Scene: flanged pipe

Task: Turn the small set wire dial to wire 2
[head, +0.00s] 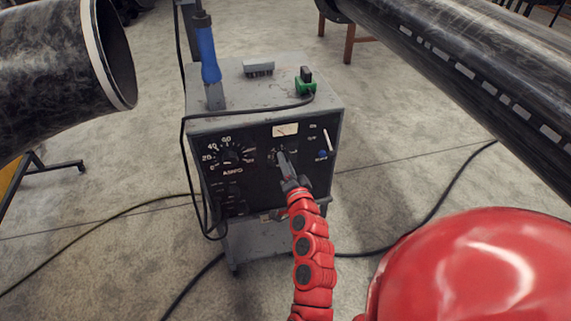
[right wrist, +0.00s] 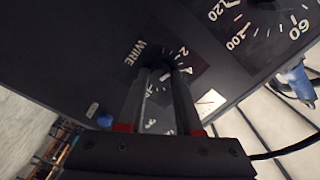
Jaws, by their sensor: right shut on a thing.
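The grey welding machine (head: 262,125) stands on the floor with its black front panel towards me. My right gripper (head: 282,158) reaches up to the panel at the small set wire dial. In the right wrist view the two fingers (right wrist: 161,82) are shut on the small wire dial (right wrist: 160,97), between them. The fingers hide much of the dial, so I cannot tell where its pointer stands. The printed word WIRE (right wrist: 137,53) and a numeral 2 (right wrist: 183,52) show on the panel beside the fingertips. My left gripper is not in view.
The larger amps dial (head: 232,157) is left of my gripper; a meter (head: 285,130) is above. A blue-handled tool (head: 208,60) and a green clamp (head: 306,86) are on top of the machine. Dark pipes (head: 60,75) (head: 470,75) flank it. Cables (head: 440,205) lie on the floor.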

